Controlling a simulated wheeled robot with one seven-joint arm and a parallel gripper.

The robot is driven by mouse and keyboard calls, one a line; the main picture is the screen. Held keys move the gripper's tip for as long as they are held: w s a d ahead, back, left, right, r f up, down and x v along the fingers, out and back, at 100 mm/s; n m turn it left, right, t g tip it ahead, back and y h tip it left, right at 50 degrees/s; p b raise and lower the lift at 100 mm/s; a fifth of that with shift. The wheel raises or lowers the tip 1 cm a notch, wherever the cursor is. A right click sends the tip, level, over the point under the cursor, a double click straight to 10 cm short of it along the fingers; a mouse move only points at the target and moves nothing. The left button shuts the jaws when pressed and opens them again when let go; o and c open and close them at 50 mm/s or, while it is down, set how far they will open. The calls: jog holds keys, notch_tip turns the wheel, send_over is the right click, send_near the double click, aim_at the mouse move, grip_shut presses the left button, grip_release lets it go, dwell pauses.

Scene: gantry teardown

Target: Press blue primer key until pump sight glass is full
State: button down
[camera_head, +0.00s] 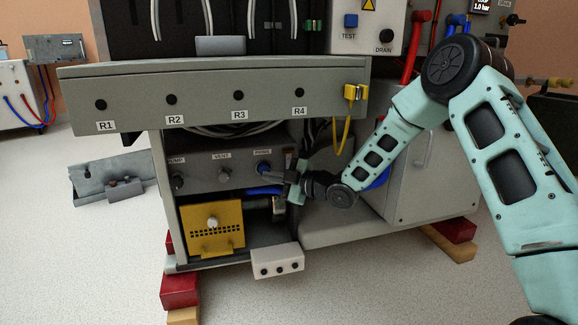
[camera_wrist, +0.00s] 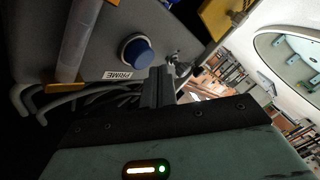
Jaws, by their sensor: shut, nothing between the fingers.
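The blue primer key (camera_wrist: 138,52) is a round blue button in a pale collar beside the PRIME label (camera_wrist: 118,75). In the head view the key (camera_head: 263,168) sits on the grey panel under the overhanging shelf, partly behind my fingers. A clear grey tube with an amber end, likely the sight glass (camera_wrist: 80,42), stands left of the key in the wrist view; its fill level cannot be told. My gripper (camera_head: 271,174) is shut and empty, with its tips close to the key. In the wrist view the fingers (camera_wrist: 168,75) show just right of the key; contact cannot be told.
The grey shelf (camera_head: 210,75) marked R1 to R4 overhangs the panel. A yellow cable (camera_head: 343,132) hangs near my arm.

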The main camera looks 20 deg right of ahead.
jog(key=shift+w+r, duration=0.2)
jog(key=shift+w, duration=0.45)
dwell(0.3)
jog(key=shift+w+d, duration=0.25)
dwell(0.5)
jog(key=shift+s+a+r, duration=0.1)
jog(key=shift+s+a, duration=0.05)
dwell(0.4)
jog(key=shift+a, duration=0.2)
jog(key=shift+s+a, duration=0.1)
jog(key=shift+s, duration=2.6)
